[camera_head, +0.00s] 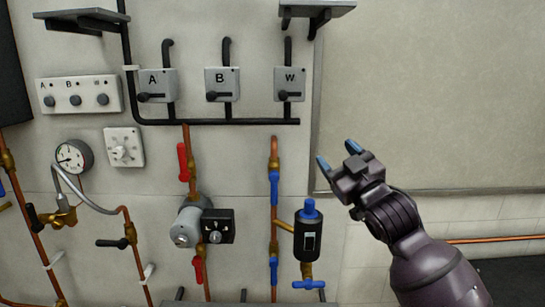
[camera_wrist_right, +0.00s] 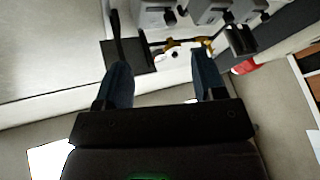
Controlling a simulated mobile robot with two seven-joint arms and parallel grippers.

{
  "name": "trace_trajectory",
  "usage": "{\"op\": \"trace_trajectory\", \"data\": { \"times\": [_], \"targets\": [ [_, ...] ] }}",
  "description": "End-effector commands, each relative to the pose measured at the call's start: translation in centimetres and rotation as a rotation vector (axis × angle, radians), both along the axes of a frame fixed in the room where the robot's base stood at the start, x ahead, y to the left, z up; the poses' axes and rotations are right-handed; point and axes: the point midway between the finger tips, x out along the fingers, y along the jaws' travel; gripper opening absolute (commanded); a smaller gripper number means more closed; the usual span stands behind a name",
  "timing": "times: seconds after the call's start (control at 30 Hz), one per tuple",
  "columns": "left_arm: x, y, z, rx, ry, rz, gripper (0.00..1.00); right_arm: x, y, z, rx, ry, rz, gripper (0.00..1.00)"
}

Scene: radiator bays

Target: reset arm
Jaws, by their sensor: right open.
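My right gripper (camera_head: 338,155) is in the right half of the head view, in front of the wall, with its two blue-tipped fingers apart. The right wrist view shows the same gripper (camera_wrist_right: 160,85) with its fingers spread and nothing between them. Its arm comes in from the lower right. The gripper is to the right of and above the black valve unit with a blue cap (camera_head: 308,235), and apart from it in the picture. My left gripper is not in view.
Switch boxes A (camera_head: 158,85), B (camera_head: 222,84) and W (camera_head: 289,83) hang on the wall. A knob panel (camera_head: 79,94), a gauge (camera_head: 73,156) and copper pipes with red and blue handles are at left and middle. A blank panel (camera_head: 430,90) is at right.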

Motion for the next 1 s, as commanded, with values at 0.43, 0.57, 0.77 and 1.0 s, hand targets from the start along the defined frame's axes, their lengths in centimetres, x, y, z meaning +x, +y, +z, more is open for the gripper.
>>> {"op": "trace_trajectory", "data": {
  "times": [0.43, 0.57, 0.77, 1.0],
  "targets": [
    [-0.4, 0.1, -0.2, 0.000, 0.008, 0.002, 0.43, -5.8, -6.6, -21.2, 0.104, 0.317, -0.145, 0.63],
    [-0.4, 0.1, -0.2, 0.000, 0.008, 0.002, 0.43, -9.0, -8.4, -27.0, 0.127, 0.427, -0.198, 0.63],
    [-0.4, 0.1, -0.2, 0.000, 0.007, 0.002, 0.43, -15.3, -10.8, -35.3, 0.165, 0.601, -0.281, 0.63],
    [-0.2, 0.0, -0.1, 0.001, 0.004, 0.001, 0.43, -24.5, -13.0, -43.7, 0.201, 0.808, -0.378, 0.63]
  ]
}}
